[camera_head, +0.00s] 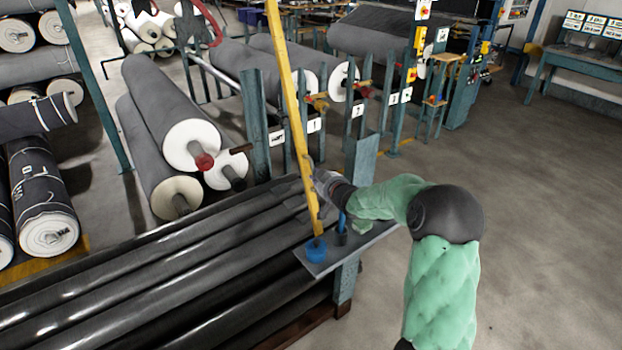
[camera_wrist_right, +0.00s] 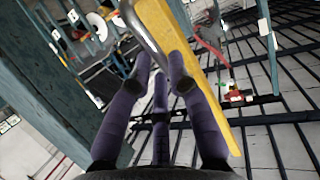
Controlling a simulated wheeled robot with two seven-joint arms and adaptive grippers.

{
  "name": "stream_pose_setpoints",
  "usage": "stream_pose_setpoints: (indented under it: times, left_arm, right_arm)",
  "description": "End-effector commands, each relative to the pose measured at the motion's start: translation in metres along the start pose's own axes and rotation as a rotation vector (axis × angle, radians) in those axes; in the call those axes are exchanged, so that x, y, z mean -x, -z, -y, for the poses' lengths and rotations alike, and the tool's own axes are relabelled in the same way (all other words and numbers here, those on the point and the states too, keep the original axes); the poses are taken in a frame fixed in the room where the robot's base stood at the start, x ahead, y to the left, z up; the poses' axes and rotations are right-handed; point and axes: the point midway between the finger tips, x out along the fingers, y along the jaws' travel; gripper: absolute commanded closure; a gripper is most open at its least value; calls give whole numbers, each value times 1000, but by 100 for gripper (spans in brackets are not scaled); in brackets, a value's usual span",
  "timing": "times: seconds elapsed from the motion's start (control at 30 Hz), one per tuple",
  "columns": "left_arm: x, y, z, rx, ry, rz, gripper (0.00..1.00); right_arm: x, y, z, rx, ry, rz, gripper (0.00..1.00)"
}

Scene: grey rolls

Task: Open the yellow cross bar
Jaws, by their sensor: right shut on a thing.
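The yellow cross bar (camera_head: 291,95) stands raised and close to upright in the head view, leaning a little left toward its top. Its lower end sits at a blue pivot piece (camera_head: 316,250) on a grey plate. My right gripper (camera_head: 322,190) is at the lower part of the bar. In the right wrist view, the yellow bar (camera_wrist_right: 178,45) runs behind the purple fingers of the gripper (camera_wrist_right: 160,80), with a curved metal handle (camera_wrist_right: 143,32) between them. The fingers are shut on this handle, though the contact is partly hidden. My left gripper is not in view.
Long black rollers (camera_head: 150,270) lie left of the bar's foot. Large fabric rolls (camera_head: 185,125) and teal posts (camera_head: 256,120) stand behind. The grey floor (camera_head: 540,220) at the right is clear.

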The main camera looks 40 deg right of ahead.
Motion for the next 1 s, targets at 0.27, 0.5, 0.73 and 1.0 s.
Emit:
stream_pose_setpoints:
  times: [0.27, 0.5, 0.73, 1.0]
  left_arm:
    - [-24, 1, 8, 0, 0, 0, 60]
    - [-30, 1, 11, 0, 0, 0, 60]
    - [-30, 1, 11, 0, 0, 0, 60]
    - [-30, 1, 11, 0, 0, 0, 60]
  right_arm:
    - [28, -15, -8, -23, -2, -111, 100]
    - [38, -18, -10, -33, -1, -151, 100]
    - [39, -18, -10, -34, -1, -156, 100]
    - [39, -18, -10, -34, 0, -155, 58]
